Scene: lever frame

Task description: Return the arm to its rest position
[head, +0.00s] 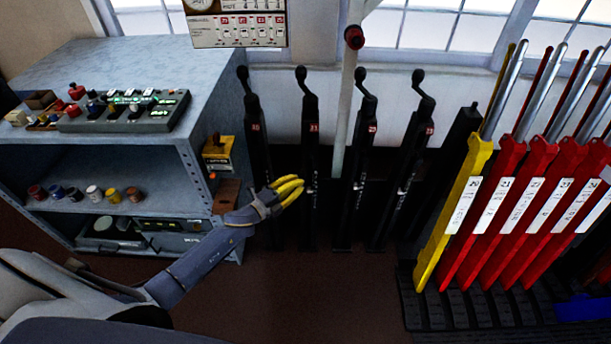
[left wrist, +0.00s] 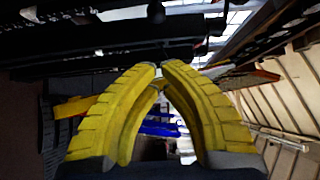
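My left gripper (head: 296,187) has ribbed yellow fingers and hangs in front of the row of black levers in the head view. Its arm comes in from the lower left. In the left wrist view its fingers (left wrist: 160,68) curve in until their tips nearly meet, with nothing held between them. The black levers, such as the one marked 21 (head: 312,150) and the one marked 29 (head: 364,150), stand upright behind the gripper. I cannot tell from the head view how far the fingers are from them. My right gripper is not in view.
A grey shelf unit (head: 165,60) with a control box (head: 125,112) and small jars stands left. A yellow box (head: 218,153) is on its side. One yellow lever (head: 455,215) and several red levers (head: 497,200) stand right on a black base. Brown floor (head: 320,300) in front is free.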

